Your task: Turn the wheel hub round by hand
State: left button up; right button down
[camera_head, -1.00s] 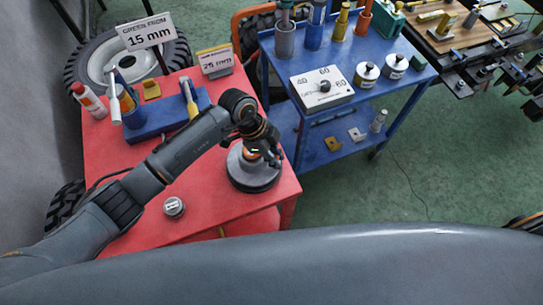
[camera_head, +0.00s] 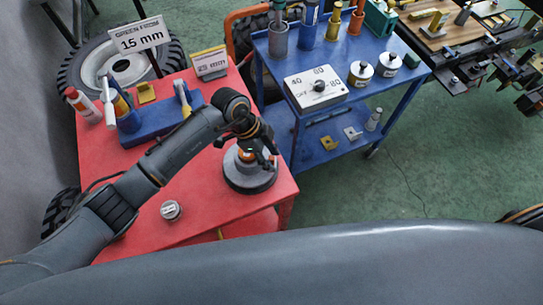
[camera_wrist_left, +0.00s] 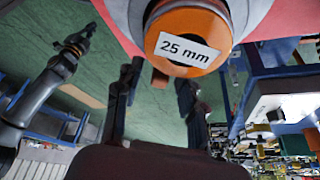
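The wheel hub (camera_head: 250,180) is a grey round piece standing on the red table, with an orange centre. In the left wrist view its orange face (camera_wrist_left: 188,22) carries a white label reading "25 mm". My left gripper (camera_head: 262,154) hangs over the hub and partly hides its top. In the left wrist view the left gripper's fingers (camera_wrist_left: 158,88) are spread, with the orange face beyond and above them. I cannot tell whether they touch the hub. My right gripper (camera_wrist_left: 78,42) shows in the left wrist view at the upper left, too small to read.
A blue cart (camera_head: 345,107) stands to the right.

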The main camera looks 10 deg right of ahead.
pick_arm(q)
jog(key=v, duration=1.1)
jog(key=shift+a+r, duration=0.1)
